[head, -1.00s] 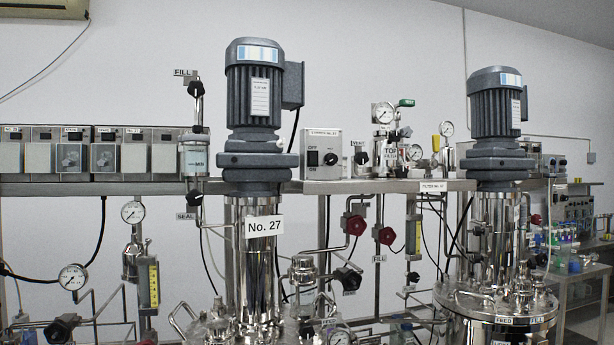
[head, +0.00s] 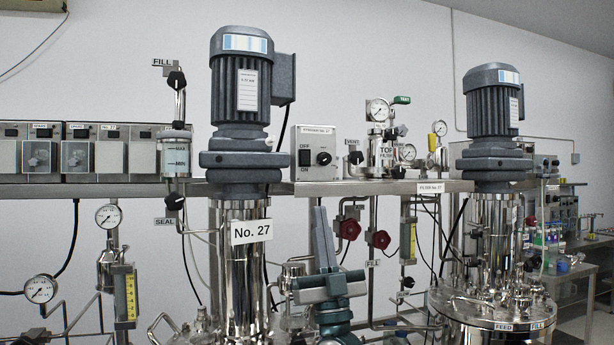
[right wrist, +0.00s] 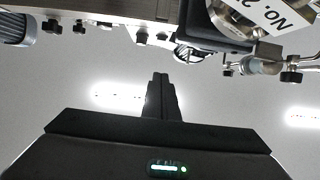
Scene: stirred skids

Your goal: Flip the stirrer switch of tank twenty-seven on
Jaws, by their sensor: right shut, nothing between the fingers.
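A grey control box (head: 316,170) stands on the shelf right of the No. 27 motor. Its small top label seems to read stirrer no. 27. The No. 27 plate (head: 251,231) is on the tank's steel column. My right gripper (head: 320,210) is below the box, fingers pointing up, shut and empty, apart from the box. Its fingers (right wrist: 161,77) show in the right wrist view. My left gripper is not in view.
The stirrer motor (head: 240,90) stands close left of the box. A vent valve (head: 355,157) and pressure gauge (head: 378,109) are to its right. The shelf edge (head: 350,187) and red valve knobs (head: 349,228) are near my gripper. Covered switch boxes (head: 90,155) line the left.

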